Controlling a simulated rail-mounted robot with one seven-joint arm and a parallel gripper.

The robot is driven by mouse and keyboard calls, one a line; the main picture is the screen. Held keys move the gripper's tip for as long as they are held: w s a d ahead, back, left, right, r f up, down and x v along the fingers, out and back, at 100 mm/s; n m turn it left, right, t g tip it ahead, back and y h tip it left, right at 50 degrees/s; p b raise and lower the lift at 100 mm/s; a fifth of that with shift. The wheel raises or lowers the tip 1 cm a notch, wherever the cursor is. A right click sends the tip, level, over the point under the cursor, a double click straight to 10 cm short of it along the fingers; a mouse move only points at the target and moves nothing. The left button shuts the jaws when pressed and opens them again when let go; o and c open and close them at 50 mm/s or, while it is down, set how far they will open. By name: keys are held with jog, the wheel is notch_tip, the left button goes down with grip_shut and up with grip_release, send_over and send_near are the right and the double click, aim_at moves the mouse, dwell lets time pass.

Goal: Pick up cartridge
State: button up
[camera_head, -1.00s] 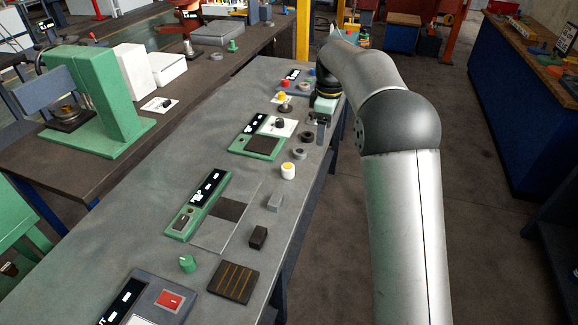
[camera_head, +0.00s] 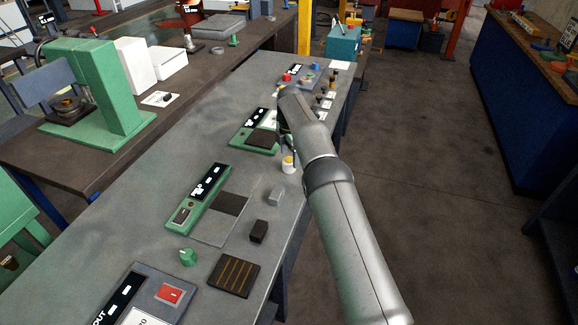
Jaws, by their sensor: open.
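A small white cylinder with a yellow top (camera_head: 288,166) stands upright near the right edge of the grey table. It may be the cartridge, but no label on it can be read. My gripper (camera_head: 287,149) is right over or just behind the cylinder, pointing down. It is open, and its slim dark fingers show only in part below my arm. Whether they touch the cylinder cannot be told. My arm covers the table area behind it.
The grey table (camera_head: 120,235) holds green-framed panels (camera_head: 200,200), a grey block (camera_head: 275,196), a black block (camera_head: 258,231), a green knob (camera_head: 188,257) and a dark striped plate (camera_head: 234,276). A teal box (camera_head: 343,40) stands at the far end.

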jog(key=shift+f, duration=0.95)
jog(key=shift+c, duration=0.3)
jog(key=c, duration=1)
jog(key=shift+c, duration=0.2)
jog(key=shift+r, duration=0.1)
